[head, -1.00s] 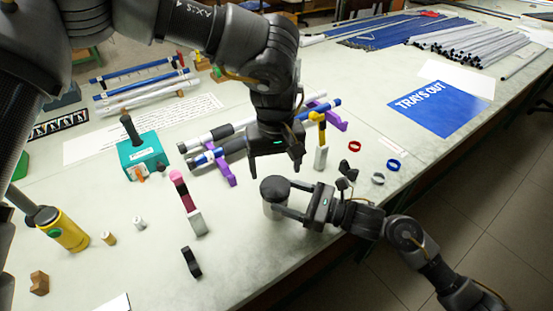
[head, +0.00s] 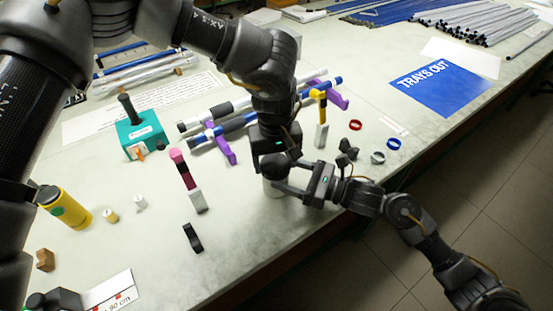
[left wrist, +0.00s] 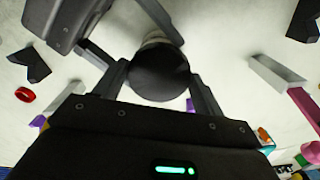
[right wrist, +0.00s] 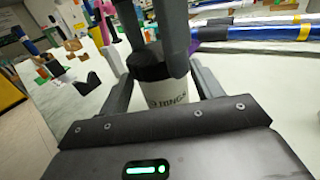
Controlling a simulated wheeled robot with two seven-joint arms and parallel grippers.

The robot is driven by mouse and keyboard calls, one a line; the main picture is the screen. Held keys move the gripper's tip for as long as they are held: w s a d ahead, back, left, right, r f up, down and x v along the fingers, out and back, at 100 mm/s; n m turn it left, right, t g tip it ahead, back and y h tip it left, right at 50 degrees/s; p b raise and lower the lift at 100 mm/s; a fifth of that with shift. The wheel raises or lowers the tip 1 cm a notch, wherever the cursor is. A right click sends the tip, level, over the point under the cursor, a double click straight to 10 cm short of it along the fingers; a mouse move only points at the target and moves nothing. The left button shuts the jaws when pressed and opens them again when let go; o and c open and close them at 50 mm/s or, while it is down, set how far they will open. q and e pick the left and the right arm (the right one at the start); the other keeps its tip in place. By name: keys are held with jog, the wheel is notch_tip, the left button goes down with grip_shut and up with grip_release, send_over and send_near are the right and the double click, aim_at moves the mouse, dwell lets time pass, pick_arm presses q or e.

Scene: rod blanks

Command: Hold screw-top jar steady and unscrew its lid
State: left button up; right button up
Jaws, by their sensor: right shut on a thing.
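The screw-top jar (head: 271,188) stands upright on the table, its white body mostly hidden in the head view. In the right wrist view, the jar (right wrist: 166,94) shows a label ending in "INGS" and a black lid (right wrist: 148,62). My right gripper (head: 285,181) comes from the right and is shut on the jar body. My left gripper (head: 271,164) is above the jar, pointing down. Its fingers lie on either side of the round black lid (left wrist: 160,74) in the left wrist view, seemingly open around it; contact cannot be told.
A pink-and-black piece on a grey block (head: 198,201) and a black clip (head: 192,238) stand left of the jar. Rods on purple holders (head: 229,152) lie behind. Rings (head: 393,144) lie right, near the table edge. Table in front of the jar is clear.

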pick_arm(q)
jog(key=shift+c, duration=1.1)
jog(key=o, duration=1.1)
